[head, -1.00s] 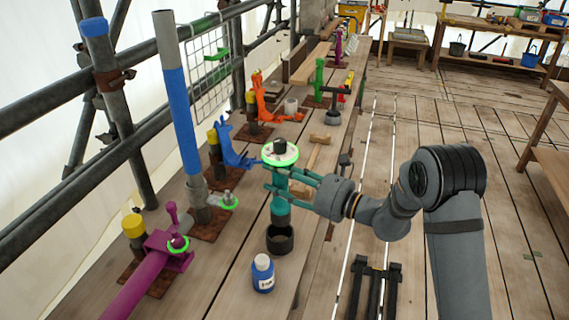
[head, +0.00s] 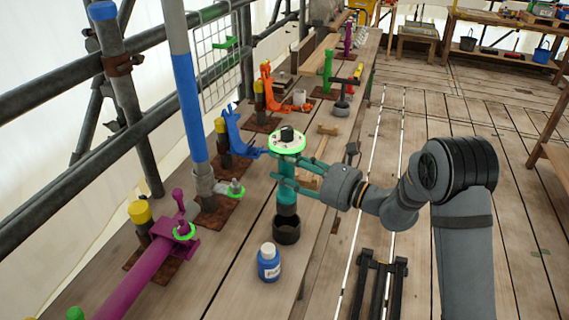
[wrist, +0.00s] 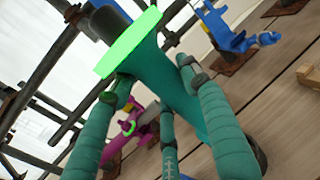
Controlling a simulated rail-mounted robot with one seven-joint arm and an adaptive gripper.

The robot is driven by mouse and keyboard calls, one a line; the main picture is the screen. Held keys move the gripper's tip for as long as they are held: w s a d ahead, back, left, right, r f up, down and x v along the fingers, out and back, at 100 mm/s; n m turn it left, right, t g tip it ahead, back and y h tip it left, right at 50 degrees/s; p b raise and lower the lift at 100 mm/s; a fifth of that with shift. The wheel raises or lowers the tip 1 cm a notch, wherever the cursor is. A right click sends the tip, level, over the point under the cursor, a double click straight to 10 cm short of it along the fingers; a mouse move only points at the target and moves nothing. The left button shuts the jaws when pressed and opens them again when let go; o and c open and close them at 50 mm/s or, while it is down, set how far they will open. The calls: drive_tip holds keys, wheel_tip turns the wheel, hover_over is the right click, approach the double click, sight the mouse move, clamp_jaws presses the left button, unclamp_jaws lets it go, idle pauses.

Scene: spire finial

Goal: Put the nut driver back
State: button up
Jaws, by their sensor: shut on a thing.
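The nut driver (head: 287,195) is a teal upright tool with a dark lower end. A white disc with a bright green rim (head: 288,142) and a black knob tops it. My gripper (head: 286,171) has its teal fingers closed around the driver's body, below the disc. A black round cup (head: 287,231) stands on the bench directly under the driver. The driver's lower end meets the cup's opening in the head view; I cannot tell how far inside it is. In the wrist view the teal body (wrist: 178,75) sits between the fingers, and the green rim (wrist: 130,42) is above them.
A blue bottle (head: 269,264) stands just in front of the cup. A magenta clamp (head: 170,245), a blue-banded post (head: 191,110) and a blue bracket (head: 238,138) line the left side. Wooden blocks lie behind.

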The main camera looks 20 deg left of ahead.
sight(293, 199)
drive_tip(key=shift+f+b, duration=4.8)
drive_tip(key=shift+f, duration=0.3)
drive_tip(key=o, duration=1.4)
drive_tip(key=shift+o, duration=0.7)
drive_tip(key=shift+f, duration=0.15)
drive_tip(key=o, duration=0.5)
drive_tip(key=shift+o, duration=0.4)
